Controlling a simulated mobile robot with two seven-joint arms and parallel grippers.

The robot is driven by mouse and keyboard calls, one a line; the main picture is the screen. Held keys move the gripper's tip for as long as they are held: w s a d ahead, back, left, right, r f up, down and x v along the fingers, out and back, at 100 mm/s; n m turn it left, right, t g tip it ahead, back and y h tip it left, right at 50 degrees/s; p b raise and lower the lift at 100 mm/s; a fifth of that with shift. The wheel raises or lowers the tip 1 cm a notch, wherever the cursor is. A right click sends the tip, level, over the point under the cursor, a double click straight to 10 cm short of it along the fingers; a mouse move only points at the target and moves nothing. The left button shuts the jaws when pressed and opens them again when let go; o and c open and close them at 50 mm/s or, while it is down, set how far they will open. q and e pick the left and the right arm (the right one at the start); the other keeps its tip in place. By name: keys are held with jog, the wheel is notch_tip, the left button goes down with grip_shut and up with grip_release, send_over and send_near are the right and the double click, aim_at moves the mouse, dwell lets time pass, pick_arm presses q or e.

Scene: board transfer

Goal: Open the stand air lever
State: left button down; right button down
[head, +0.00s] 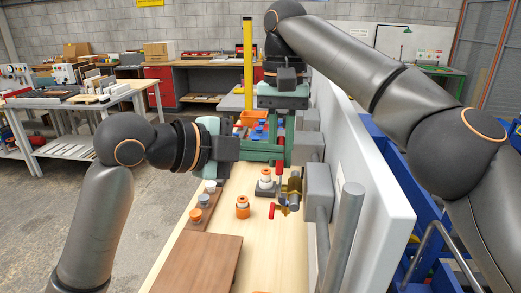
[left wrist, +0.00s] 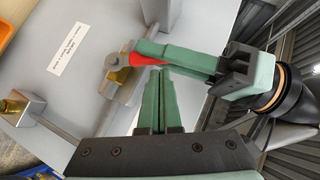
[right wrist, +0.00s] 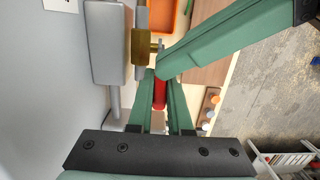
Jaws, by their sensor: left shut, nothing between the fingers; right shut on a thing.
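A red lever (head: 279,174) on a brass valve (head: 292,184) stands at the wall panel. My right gripper (head: 281,160) comes from the far side and is shut on this red lever; the right wrist view shows the lever (right wrist: 160,93) between its green fingers. The lever also shows in the left wrist view (left wrist: 145,59) beside the brass valve (left wrist: 115,77). My left gripper (head: 284,153) is shut and empty, its fingers close to the right gripper's fingers.
An orange bin (head: 250,117) is behind. Grey boxes and a pipe (head: 343,238) line the panel at right.

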pick_arm(q)
jog(key=shift+w+f, duration=0.1)
jog(key=shift+w, duration=0.1)
jog(key=shift+w+f, duration=0.25)
jog(key=shift+w, duration=0.3)
pick_arm(e)
jog(key=shift+s+a+r, duration=0.15)
jog(key=shift+a, duration=0.05)
jog(key=c, duration=1.3)
grip_release()
jog(key=o, duration=0.3)
jog(key=shift+d, duration=0.15)
jog(key=shift+o, duration=0.8)
